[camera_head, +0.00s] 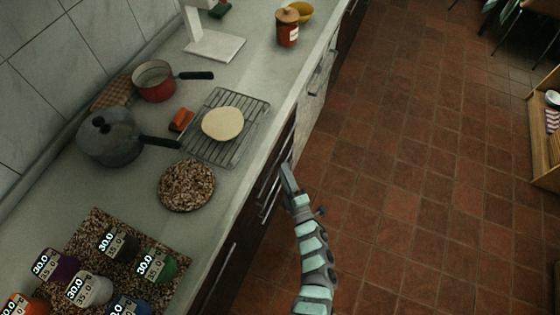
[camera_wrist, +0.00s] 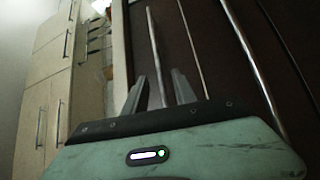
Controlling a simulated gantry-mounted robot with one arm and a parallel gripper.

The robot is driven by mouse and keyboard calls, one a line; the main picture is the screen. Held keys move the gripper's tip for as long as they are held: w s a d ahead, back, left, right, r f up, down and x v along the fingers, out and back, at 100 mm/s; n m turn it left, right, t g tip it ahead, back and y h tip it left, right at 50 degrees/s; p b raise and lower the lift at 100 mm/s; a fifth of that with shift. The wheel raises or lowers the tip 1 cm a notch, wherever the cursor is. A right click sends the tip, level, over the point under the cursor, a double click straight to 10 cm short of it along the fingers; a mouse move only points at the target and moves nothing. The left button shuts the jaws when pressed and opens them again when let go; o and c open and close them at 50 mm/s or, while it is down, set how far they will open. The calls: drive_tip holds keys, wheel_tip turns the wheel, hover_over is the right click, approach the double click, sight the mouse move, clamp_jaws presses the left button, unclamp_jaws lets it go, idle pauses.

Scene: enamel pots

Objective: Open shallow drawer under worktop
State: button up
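The dark brown drawer front (camera_head: 284,142) lies just under the worktop edge. In the wrist view, a thin metal bar handle (camera_wrist: 154,50) runs along a dark front (camera_wrist: 175,35). My gripper (camera_wrist: 159,78) is open, with one finger on each side of this bar and a gap beside it. Whether a finger touches the bar, I cannot tell. In the head view, my gripper (camera_head: 287,173) is against the dark cabinet fronts, close to the bar handles (camera_head: 270,190). The drawer looks shut.
A second long bar handle (camera_wrist: 250,65) lies to the right in the wrist view. The worktop (camera_head: 225,190) holds a grey pot (camera_head: 108,138), a red pan (camera_head: 154,82), a rack (camera_head: 238,102) and several labelled jars. The tiled floor (camera_head: 400,170) beside the cabinets is clear.

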drive_tip(key=x, duration=0.4)
drive_tip(key=shift+w+a+r, duration=0.1)
drive_tip(key=shift+w+a, duration=0.05)
drive_tip(key=shift+w, duration=0.05)
clamp_jaws()
idle(1.2)
